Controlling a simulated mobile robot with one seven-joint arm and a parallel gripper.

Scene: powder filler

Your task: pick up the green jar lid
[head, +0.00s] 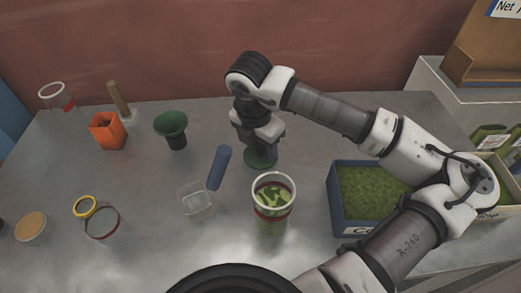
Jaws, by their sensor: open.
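A dark green round lid (258,161) lies flat on the metal table near its middle. My gripper (260,146) points down right over the lid and covers its far part. The gripper is open; the fingers hide one another, and I cannot tell whether they touch the lid or stand around it.
A clear cup with a red band and green contents (272,220) stands in front of the lid. A blue cylinder (219,168) and clear square dish (196,204) lie left. A dark green funnel (171,127) stands farther left. A blue bin (350,231) of green powder stands right.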

